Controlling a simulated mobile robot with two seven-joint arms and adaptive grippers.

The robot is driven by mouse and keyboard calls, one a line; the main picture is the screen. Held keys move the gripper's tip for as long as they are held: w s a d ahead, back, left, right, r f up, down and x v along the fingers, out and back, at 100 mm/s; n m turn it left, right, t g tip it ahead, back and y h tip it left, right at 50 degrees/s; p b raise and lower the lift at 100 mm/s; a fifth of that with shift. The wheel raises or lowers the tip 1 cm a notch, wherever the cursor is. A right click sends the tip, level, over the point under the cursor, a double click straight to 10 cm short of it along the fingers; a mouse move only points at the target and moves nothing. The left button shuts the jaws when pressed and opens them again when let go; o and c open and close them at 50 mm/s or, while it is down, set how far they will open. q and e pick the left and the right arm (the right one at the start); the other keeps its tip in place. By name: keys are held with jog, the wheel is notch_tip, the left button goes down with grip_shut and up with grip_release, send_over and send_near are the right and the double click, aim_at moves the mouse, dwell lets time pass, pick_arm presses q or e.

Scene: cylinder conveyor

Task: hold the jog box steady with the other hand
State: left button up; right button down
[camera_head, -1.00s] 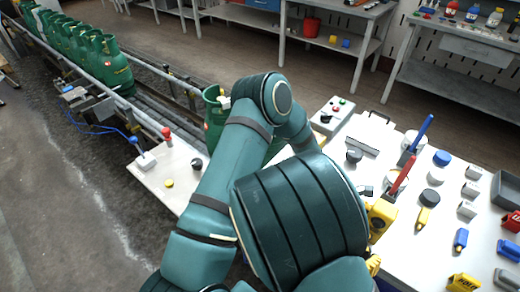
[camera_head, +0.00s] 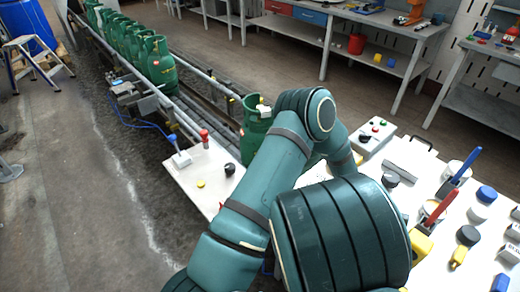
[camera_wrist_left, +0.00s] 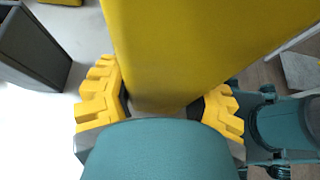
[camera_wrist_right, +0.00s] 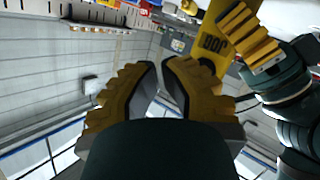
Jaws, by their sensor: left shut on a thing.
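The yellow jog box (camera_wrist_left: 190,45) fills the top middle of the left wrist view. My left gripper (camera_wrist_left: 160,105) is shut on it, one yellow finger against each side. The right wrist view shows the lettered face of the jog box (camera_wrist_right: 212,45) at the top right, with a yellow finger of my left gripper beside it. My right gripper (camera_wrist_right: 160,65) is empty and apart from the box; its fingertips are close together, with only a narrow gap. In the head view my arm hides both grippers; a yellow part behind it is too covered to name.
A white table (camera_head: 440,275) at right holds a red-handled tool (camera_head: 441,205), a blue-handled tool (camera_head: 466,163) and several small parts. A grey control box (camera_head: 375,136) with buttons stands at its back. Green cylinders (camera_head: 160,62) line the conveyor at left.

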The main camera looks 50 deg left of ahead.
dwell(0.8)
jog(key=s, duration=0.3)
jog(key=shift+s, duration=0.35)
jog(key=shift+w, duration=0.1)
jog(key=w, duration=0.8)
jog(key=shift+w, duration=0.3)
jog(key=shift+w, duration=0.1)
dwell(1.1)
jog(key=shift+w, duration=0.3)
jog(key=shift+w, duration=0.45)
dwell(3.4)
